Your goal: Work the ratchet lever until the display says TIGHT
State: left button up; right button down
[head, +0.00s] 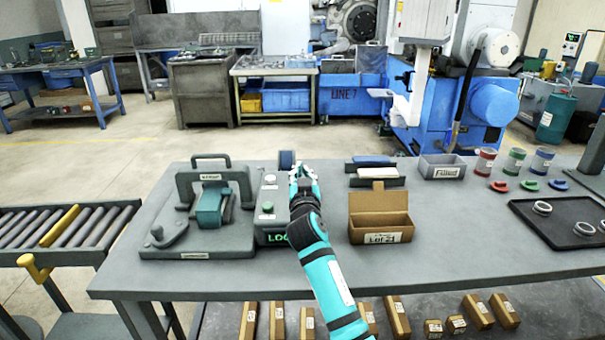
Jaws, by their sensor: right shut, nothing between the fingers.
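A grey clamp fixture (185,252) sits on the left of the bench. A lever with a round knob (157,232) lies at its front left. A teal block (210,206) stands in the fixture beneath its grey frame. The grey control box (268,212) right of it has a green button and a display (280,238) with green letters "LOO"; my right arm hides the rest. My right gripper (303,172) is shut and empty, over the right side of this box and apart from the lever. My left gripper is out of view.
An open cardboard box (380,229) stands right of my arm. A grey bin (442,168), coloured cups and rings, and a black tray (525,211) lie farther right. A roller conveyor (60,232) is at the left. The bench front is mostly clear.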

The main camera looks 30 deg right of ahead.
jog(key=f+b, duration=0.1)
jog(key=s+f+b, duration=0.1)
jog(key=f, duration=0.1)
jog(key=a+f+b, duration=0.1)
jog(key=f, duration=0.1)
jog(key=shift+s+b, duration=0.2)
jog(key=shift+b, duration=0.15)
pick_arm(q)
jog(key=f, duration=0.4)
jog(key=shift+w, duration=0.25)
pick_arm(e)
jog(key=shift+s, duration=0.1)
jog(key=shift+f, duration=0.25)
jog(key=shift+r+p, duration=0.5)
jog(key=shift+r, duration=0.05)
notch_tip(320, 180, up, 4)
jog(key=p, duration=0.3)
jog(key=shift+s+a, duration=0.1)
pick_arm(q)
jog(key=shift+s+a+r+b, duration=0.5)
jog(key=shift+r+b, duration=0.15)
jog(key=shift+b, duration=0.6)
pick_arm(e)
jog(key=s+a+f, duration=0.3)
jog(key=s+a, duration=0.1)
jog(key=s, duration=0.4)
jog(key=shift+a, duration=0.4)
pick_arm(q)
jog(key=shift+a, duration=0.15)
